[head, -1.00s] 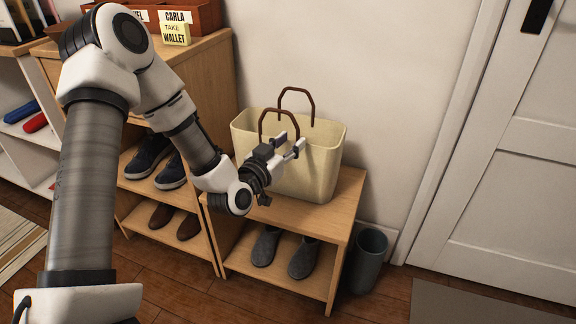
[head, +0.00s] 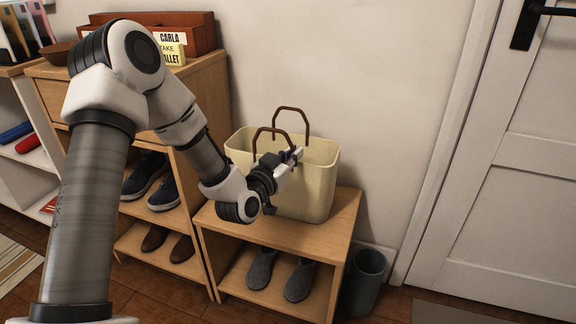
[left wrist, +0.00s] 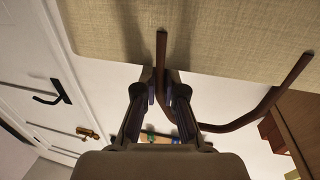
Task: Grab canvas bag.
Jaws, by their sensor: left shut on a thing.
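The cream canvas bag (head: 318,178) with two brown loop handles stands upright on the low wooden bench (head: 334,222). My left gripper (head: 294,156) is at the bag's near side, by the front handle (head: 272,130). In the left wrist view, the bag's woven side (left wrist: 220,35) fills the top, and my left gripper (left wrist: 160,95) is shut on the brown handle (left wrist: 161,60), which passes between its fingers. The gripper and wrist hide part of the bag's front in the head view. My right gripper is not in view.
Grey slippers (head: 281,273) sit on the shelf under the bench. A dark bin (head: 364,283) stands on the floor to its right. A taller shoe cabinet (head: 207,100) stands to the left. A white door (head: 515,160) is at the right.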

